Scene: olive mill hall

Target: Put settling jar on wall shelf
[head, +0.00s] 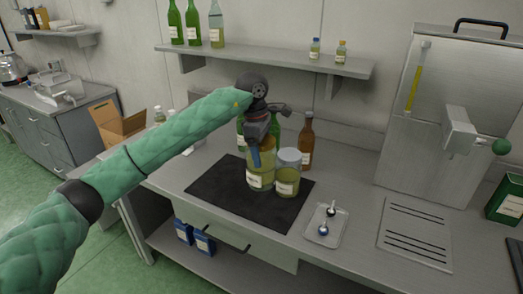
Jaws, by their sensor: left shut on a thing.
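Two jars of yellow-green liquid with white labels stand side by side on a dark mat (220,189) on the bench. The left, taller jar (261,178) is at my left gripper (258,155), which reaches down over its top and is shut on it. The gripper and wrist hide part of its upper end. The second jar (287,177), with a pale top, stands close on its right. I cannot tell from the labels which one is the settling jar. The wall shelf (270,60) is above and behind the jars. My right gripper is out of view.
Green and clear bottles (192,22) stand at the shelf's left and two small bottles (328,50) at its right; its middle is clear. A brown bottle (306,142) stands behind the jars. A small tray (327,226) and a steel machine (448,120) are to the right.

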